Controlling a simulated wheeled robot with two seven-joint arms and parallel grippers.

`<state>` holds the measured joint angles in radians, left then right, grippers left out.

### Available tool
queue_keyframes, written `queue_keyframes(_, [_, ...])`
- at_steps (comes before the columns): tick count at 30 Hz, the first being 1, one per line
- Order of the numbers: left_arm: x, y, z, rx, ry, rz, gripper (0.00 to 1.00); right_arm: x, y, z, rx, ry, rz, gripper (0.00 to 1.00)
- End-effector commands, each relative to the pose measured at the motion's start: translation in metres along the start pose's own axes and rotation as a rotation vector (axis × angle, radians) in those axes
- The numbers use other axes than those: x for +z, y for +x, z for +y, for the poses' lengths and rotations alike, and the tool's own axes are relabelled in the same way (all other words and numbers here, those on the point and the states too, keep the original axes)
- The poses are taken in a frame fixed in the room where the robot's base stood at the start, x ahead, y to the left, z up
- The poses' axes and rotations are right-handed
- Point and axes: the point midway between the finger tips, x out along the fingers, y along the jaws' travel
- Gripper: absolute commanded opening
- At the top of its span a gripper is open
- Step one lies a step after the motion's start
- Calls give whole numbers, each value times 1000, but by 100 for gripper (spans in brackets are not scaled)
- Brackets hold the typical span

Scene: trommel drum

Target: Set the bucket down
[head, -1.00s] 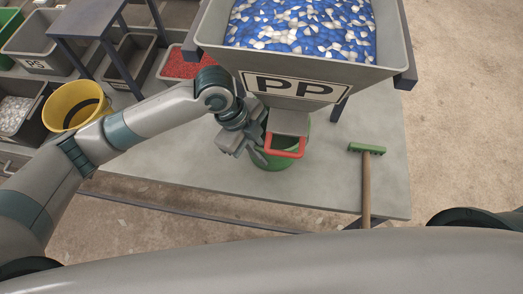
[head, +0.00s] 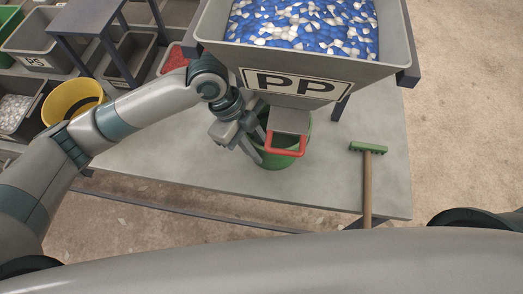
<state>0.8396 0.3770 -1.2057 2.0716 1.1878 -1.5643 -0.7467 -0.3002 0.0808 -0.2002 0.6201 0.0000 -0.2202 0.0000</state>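A green bucket (head: 273,160) stands below the grey hopper marked PP, at the front of the pale platform (head: 205,170). The red handle (head: 286,152) of the hopper's grey chute gate (head: 289,122) hangs over the bucket and hides part of it. My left gripper (head: 256,146) is at the bucket's left rim, with its fingers pointing down at the wall. I cannot tell whether the fingers press on the rim or stand apart from it. The bucket's base looks level with the platform, though contact is hard to see. My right gripper is not in view.
The PP hopper (head: 225,55) holds blue and white flakes and overhangs the bucket. A green-headed tool with a wooden handle (head: 367,185) lies at the right. A yellow bucket (head: 70,92) and grey bins stand at the left. Platform between bucket and tool is clear.

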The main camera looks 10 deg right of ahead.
Motion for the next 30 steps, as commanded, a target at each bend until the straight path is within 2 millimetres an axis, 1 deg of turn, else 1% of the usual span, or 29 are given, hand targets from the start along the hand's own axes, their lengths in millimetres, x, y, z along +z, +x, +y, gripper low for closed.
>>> queue_keyframes(1, [2, -7, -1, -4, 1, -4, 23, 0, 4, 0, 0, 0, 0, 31])
queue_keyframes(9, [1, -55, -1, -4, 2, -2, 23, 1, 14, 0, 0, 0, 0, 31])
queue_keyframes(15, [1, -83, -1, -3, 2, -2, 23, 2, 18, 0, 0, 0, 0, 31])
queue_keyframes(21, [0, -94, 0, -1, 1, -1, 23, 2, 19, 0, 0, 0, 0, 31])
queue_keyframes(30, [0, -95, 0, 0, 1, -1, 23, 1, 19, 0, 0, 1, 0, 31])
